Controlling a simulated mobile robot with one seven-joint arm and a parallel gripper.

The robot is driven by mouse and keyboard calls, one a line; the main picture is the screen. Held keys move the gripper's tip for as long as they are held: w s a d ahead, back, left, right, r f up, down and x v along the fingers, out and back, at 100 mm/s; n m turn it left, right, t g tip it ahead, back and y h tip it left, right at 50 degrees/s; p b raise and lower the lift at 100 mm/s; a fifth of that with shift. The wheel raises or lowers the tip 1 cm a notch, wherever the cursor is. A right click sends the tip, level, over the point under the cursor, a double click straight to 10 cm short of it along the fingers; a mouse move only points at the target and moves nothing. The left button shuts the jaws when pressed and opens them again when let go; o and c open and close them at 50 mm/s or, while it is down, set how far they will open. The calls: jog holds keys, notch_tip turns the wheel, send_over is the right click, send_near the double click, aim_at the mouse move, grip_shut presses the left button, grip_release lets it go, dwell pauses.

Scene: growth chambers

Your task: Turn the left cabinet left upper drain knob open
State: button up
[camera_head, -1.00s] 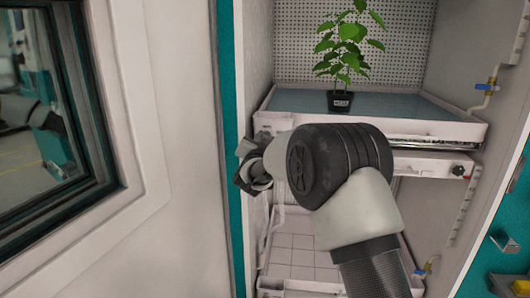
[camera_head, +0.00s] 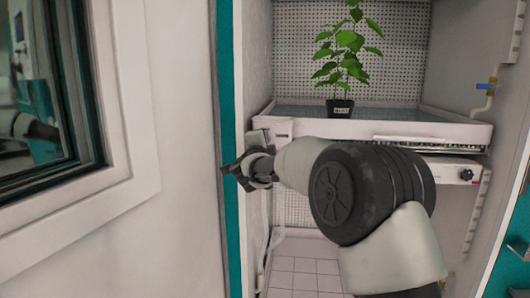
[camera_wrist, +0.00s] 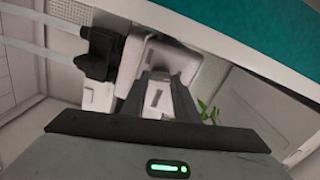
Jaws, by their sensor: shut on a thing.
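My gripper (camera_head: 252,168) is at the left front corner of the upper tray (camera_head: 385,129), inside the left edge of the cabinet opening. In the wrist view its two dark fingers (camera_wrist: 166,80) straddle a small pale part in front of a white housing (camera_wrist: 172,57). I take this part to be the drain knob; the fingers hide most of it, and its turn angle cannot be read. A black fitting (camera_wrist: 98,53) with pale tubes sits just left of the fingers. In the head view my arm hides part of the space below the tray.
A potted plant (camera_head: 341,107) stands on the upper tray. A white panel with a black knob (camera_head: 466,174) is below the tray at right. The cabinet's teal edge (camera_head: 231,100) and the white door with a window (camera_head: 130,120) are close on the left.

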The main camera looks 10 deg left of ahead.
jog(key=shift+f+m+b, duration=0.1)
jog(key=shift+m+b, duration=0.7)
jog(key=shift+m, duration=0.3)
jog(key=o, duration=1.1)
jog(key=shift+c, duration=0.2)
jog(key=s, duration=1.7)
jog(key=shift+s+a, duration=0.2)
jog(key=shift+a, duration=0.1)
